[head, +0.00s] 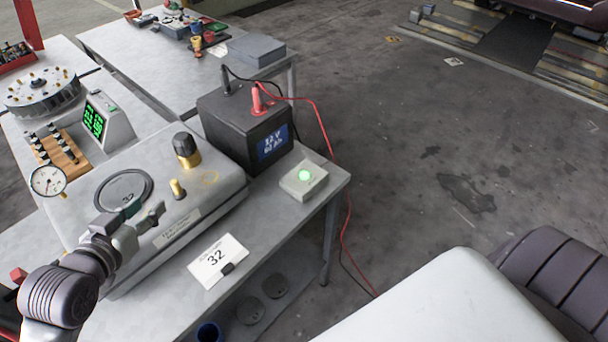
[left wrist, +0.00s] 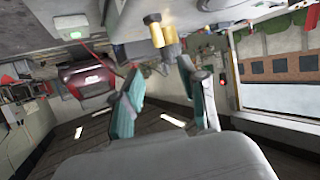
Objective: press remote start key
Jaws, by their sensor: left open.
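A small white box with a lit green round button (head: 304,176), which I take for the remote start key, sits on the bench near its right end. A similar box with a green light (left wrist: 75,33) shows at the top left of the left wrist view. My left gripper (head: 146,222) is over the front left of the large grey instrument case (head: 215,190), apart from the key and to its left. In the left wrist view its two teal-padded fingers (left wrist: 165,100) are spread with nothing between them. My right gripper is not in view.
A black battery box (head: 222,128) with red and black leads stands behind the key. The case carries a black-and-brass knob (head: 187,150) and a smaller brass knob (head: 177,189). Floor right of the bench is open.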

